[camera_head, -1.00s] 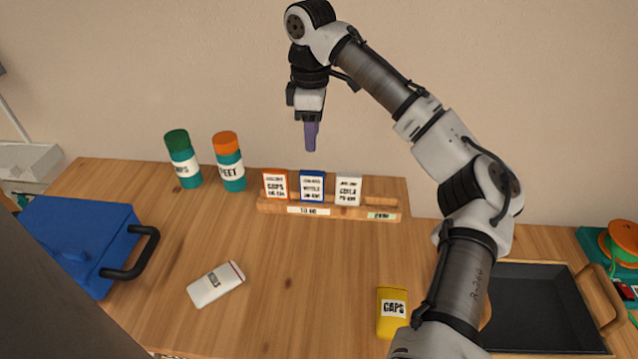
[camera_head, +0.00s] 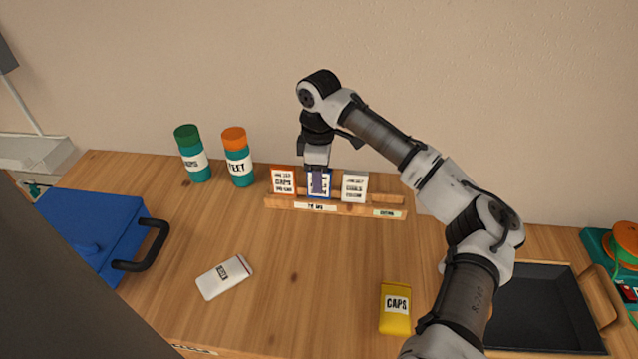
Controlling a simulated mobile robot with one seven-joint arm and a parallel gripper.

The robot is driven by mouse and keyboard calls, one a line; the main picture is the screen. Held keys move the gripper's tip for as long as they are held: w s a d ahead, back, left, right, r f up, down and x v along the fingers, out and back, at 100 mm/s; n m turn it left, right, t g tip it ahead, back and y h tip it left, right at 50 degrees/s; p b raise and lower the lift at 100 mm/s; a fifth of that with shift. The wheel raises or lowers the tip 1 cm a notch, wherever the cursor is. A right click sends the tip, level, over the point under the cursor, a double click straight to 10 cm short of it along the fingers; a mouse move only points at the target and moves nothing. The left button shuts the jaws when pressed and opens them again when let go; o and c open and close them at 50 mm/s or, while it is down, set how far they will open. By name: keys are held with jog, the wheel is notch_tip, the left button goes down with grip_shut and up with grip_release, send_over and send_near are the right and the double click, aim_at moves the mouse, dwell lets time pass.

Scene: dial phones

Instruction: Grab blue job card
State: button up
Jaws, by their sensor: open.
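The blue job card (camera_head: 328,186) stands upright in the wooden rack (camera_head: 360,210), between an orange-edged card (camera_head: 284,181) and a white-grey card (camera_head: 354,186). Each card has a white printed label. My gripper (camera_head: 317,184) points down in front of the blue card and covers the middle of its label.
A green-capped bottle (camera_head: 193,154) and an orange-capped bottle (camera_head: 237,158) stand left of the rack. A blue lidded box (camera_head: 90,225), a white packet (camera_head: 224,277), a yellow packet (camera_head: 395,308) and a black tray (camera_head: 535,312) lie around. The table's middle is clear.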

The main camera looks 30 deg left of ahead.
jog(key=shift+c, duration=0.4)
grip_shut()
